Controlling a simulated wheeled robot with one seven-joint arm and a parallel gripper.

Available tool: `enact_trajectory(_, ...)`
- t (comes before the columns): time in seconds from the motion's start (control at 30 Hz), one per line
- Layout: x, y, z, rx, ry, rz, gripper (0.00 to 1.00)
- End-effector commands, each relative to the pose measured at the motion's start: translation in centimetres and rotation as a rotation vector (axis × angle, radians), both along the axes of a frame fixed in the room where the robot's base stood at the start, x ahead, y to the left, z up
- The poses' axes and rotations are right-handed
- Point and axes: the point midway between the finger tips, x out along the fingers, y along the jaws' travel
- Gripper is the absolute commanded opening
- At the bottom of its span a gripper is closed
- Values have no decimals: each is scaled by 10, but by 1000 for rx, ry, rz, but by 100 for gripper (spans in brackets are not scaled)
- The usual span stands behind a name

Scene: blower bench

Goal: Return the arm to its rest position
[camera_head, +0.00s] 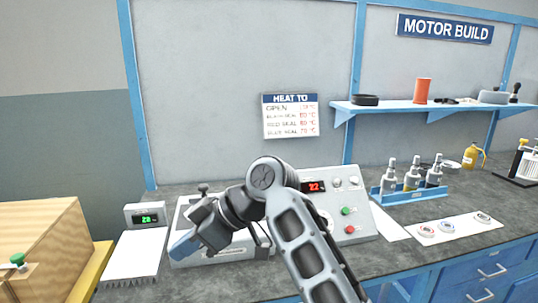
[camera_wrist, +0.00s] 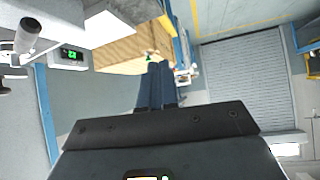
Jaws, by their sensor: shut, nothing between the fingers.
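My arm reaches up from the lower edge of the head view and bends left at a round joint in front of the bench. My gripper (camera_head: 182,247) points left and down, with blue fingers, in front of the left part of a grey control unit (camera_head: 352,213). In the wrist view my gripper (camera_wrist: 161,68) shows its two dark blue fingers side by side and touching. It is shut with nothing between the fingers. My arm hides the middle of the control unit.
A small green-display meter (camera_head: 147,215) and white sheet (camera_head: 133,258) lie left of the unit. A wooden box (camera_head: 45,245) stands at the far left. A blue bottle rack (camera_head: 412,195) and a white strip with rings (camera_head: 458,228) lie right. A shelf (camera_head: 440,106) hangs behind.

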Motion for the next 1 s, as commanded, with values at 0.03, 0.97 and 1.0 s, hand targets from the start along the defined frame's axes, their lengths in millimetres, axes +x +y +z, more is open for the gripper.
enact_trajectory(0.03,-3,-2,-9,7,8,-22,0)
enact_trajectory(0.97,-145,-159,-227,218,96,-976,0)
enact_trajectory(1.0,-156,-171,-231,222,89,-1019,0)
